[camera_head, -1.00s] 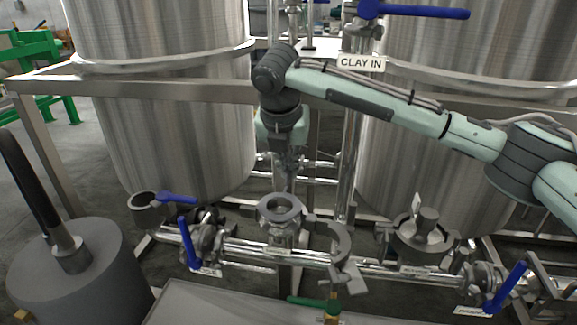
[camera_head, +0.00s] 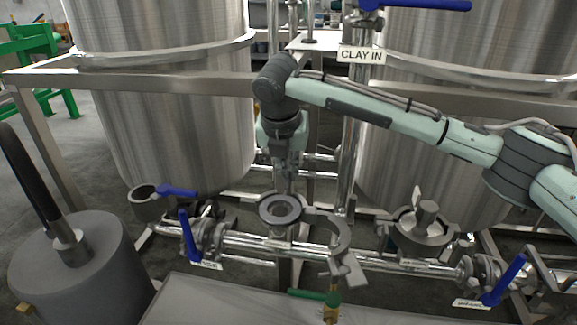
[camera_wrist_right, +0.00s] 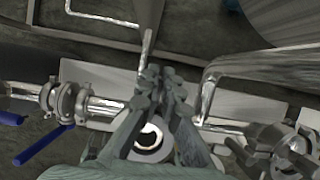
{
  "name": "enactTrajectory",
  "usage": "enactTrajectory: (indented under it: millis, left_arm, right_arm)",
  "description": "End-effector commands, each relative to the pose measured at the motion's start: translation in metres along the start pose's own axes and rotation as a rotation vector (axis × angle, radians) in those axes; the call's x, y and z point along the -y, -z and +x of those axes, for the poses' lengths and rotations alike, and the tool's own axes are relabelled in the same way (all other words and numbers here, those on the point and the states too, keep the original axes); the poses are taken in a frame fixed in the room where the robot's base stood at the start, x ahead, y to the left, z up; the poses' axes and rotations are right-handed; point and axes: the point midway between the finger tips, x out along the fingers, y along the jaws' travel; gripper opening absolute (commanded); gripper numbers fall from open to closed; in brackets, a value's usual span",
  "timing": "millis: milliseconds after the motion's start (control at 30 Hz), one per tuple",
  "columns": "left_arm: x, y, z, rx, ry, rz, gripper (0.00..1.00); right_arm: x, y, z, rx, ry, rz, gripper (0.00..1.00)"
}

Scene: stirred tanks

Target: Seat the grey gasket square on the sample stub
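The sample stub shows as an upward-facing round flange (camera_head: 282,209) in the middle of the pipework. A grey ring, which looks like the gasket (camera_head: 282,208), lies on it around a dark bore. I cannot tell whether it sits fully square. My right gripper (camera_head: 288,172) points down behind and above the stub in the head view, apart from the ring. In the wrist view, its fingers (camera_wrist_right: 165,85) are close together with no object visible between them. My left gripper is not in view.
An open clamp (camera_head: 337,243) hangs just right of the stub. Blue-handled valves (camera_head: 188,237) stand on both sides along the pipe. A capped fitting (camera_head: 425,222) is at the right. Two steel tanks (camera_head: 165,120) and a frame rail (camera_head: 180,88) stand behind.

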Motion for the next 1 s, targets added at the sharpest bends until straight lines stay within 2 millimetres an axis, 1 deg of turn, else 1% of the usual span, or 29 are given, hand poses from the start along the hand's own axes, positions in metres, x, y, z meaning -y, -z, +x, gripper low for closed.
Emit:
enactTrajectory:
  millis: [267, 300, 467, 667, 800, 867, 967, 1000]
  left_arm:
    - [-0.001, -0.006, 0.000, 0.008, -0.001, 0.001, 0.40]
    - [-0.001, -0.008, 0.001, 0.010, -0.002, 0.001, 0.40]
    - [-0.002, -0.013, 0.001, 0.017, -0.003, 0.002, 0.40]
    - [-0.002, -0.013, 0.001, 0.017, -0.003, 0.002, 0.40]
    - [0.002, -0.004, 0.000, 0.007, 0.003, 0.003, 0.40]
    - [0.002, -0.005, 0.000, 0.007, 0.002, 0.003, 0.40]
    - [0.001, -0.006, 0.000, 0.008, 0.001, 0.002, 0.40]
    - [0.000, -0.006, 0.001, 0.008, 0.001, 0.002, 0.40]
  right_arm:
    - [0.000, 0.003, 0.006, 0.000, 0.001, 0.000, 0.00]
    - [0.000, 0.002, 0.006, 0.001, 0.000, 0.000, 0.09]
    - [0.000, 0.002, 0.006, 0.001, 0.000, 0.000, 0.29]
    - [0.000, 0.002, 0.006, 0.001, 0.000, 0.000, 0.29]
    - [0.000, 0.002, 0.003, 0.001, -0.001, 0.000, 0.29]
    - [-0.001, 0.002, -0.003, 0.002, -0.002, 0.000, 0.29]
    - [-0.001, 0.001, -0.018, 0.004, -0.002, -0.001, 0.29]
    - [-0.001, 0.001, -0.026, 0.004, -0.003, -0.001, 0.29]
